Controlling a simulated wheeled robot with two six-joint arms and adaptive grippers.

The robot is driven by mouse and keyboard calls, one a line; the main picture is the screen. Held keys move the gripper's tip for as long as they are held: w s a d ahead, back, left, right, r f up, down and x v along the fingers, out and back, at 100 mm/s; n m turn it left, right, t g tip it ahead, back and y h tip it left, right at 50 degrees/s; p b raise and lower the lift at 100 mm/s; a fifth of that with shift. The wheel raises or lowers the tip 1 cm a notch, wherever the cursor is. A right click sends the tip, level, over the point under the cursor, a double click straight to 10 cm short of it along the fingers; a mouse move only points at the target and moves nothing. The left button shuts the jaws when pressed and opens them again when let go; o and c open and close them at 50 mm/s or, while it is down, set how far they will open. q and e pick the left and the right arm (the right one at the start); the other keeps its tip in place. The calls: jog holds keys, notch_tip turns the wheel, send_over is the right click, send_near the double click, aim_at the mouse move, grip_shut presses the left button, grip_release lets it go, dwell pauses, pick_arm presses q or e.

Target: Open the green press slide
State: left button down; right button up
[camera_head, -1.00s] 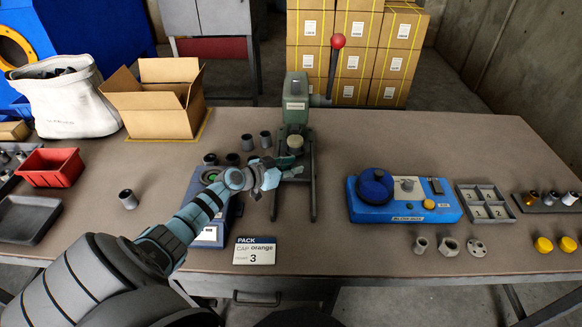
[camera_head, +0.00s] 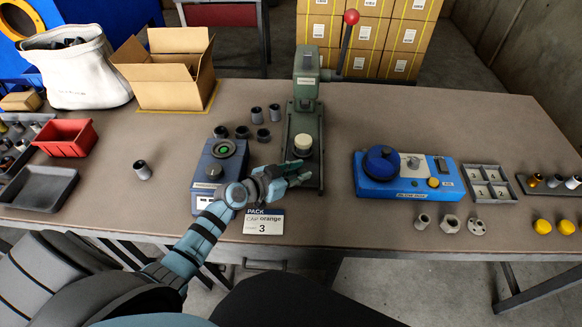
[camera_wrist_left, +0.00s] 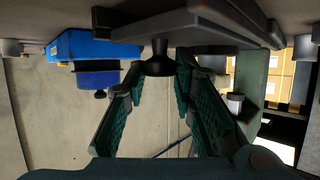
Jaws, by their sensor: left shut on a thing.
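The green press (camera_head: 307,80) stands upright on the table, its red-tipped lever raised to the right. Its slide (camera_head: 304,122) is a grey-green plate drawn out towards me between the base rails, with a round cream piece (camera_head: 303,145) on it, in front of the press head. My left gripper (camera_head: 302,174) is at the front end of the slide. The fingers hide the knob in the head view. My right gripper is not in view.
A blue-grey box with a green button (camera_head: 222,148) stands left of the slide, close to my left arm. Several grey cups (camera_head: 262,134) stand behind it. A "PACK" card (camera_head: 263,222) lies in front. A blue station (camera_head: 408,180) stands right, with clear table between.

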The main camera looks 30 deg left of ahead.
pick_arm(q)
jog(key=c, duration=1.4)
grip_release()
jog(key=shift+f, duration=0.1)
jog(key=v, duration=1.2)
